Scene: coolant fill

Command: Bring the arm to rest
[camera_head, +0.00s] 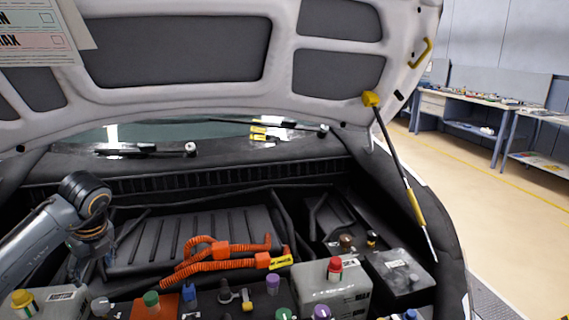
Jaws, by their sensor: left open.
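My left arm comes in from the left edge of the head view. Its wrist is bent so that my left gripper (103,272) points down over the left part of the engine bay. The gripper is small and dark here, and I see nothing held in it. It hangs beside the black ribbed cover (190,238), above the row of coloured caps. My right gripper is out of the frame.
The raised hood (285,95) spans the top, propped by a strut (395,160) at right. Orange hoses (215,268) cross the middle. A grey reservoir with a red cap (335,265) and a black box (400,275) stand at right. Workbenches (470,100) stand beyond open floor.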

